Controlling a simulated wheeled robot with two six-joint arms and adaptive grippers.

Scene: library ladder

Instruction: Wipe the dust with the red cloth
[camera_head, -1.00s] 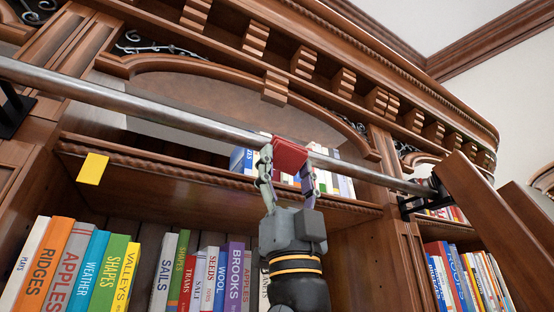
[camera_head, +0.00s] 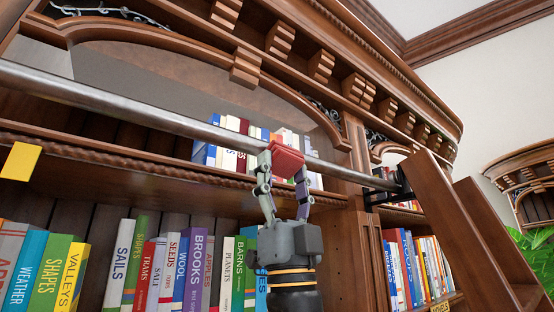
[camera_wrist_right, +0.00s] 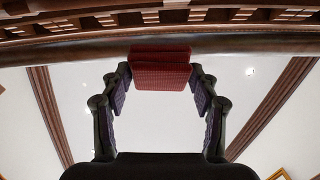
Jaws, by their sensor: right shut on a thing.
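The red cloth (camera_head: 287,160) is a folded block held between the fingertips of my right gripper (camera_head: 283,172). It also shows in the right wrist view (camera_wrist_right: 161,70), pinched between both fingers. My right gripper is shut on it and reaches up from below. The cloth is at the long grey metal rail (camera_head: 130,112) across the bookcase front and appears to touch it; in the wrist view the rail (camera_wrist_right: 250,46) runs right behind the cloth. I cannot make out dust on the rail. My left gripper is not in view.
A wooden ladder (camera_head: 440,215) stands at the right, close to the rail's black bracket (camera_head: 380,190). Books (camera_head: 185,270) fill the shelf below, and more books (camera_head: 235,140) stand behind the rail. A yellow tag (camera_head: 20,161) is at the left shelf edge.

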